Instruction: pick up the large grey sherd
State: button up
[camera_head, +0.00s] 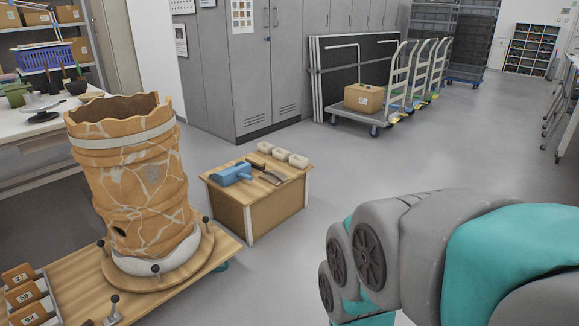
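I cannot make out a large grey sherd for certain in the head view. A tall orange-brown vessel (135,185) with pale joins and a jagged, open rim stands upright on a round wooden turntable (197,255). A pale band (122,138) runs around its upper part, and a dark hole shows low on its left side. My arm fills the lower right of the view, and its gripper is out of frame, so I cannot see whether it holds anything.
Numbered boxes (24,295) sit at the lower left. A trolley with a carton (364,97) stands farther back. Grey floor lies clear in the middle.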

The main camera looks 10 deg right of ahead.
aim_at(276, 177)
jog(key=z, duration=0.15)
jog(key=i+z, duration=0.25)
jog(key=i, duration=0.25)
jog(key=i+j+z, duration=0.25)
jog(key=i, duration=0.2)
jog(key=i+j+z, duration=0.2)
jog(key=i, duration=0.3)
jog(key=i+j+z, duration=0.25)
jog(key=i, duration=0.2)
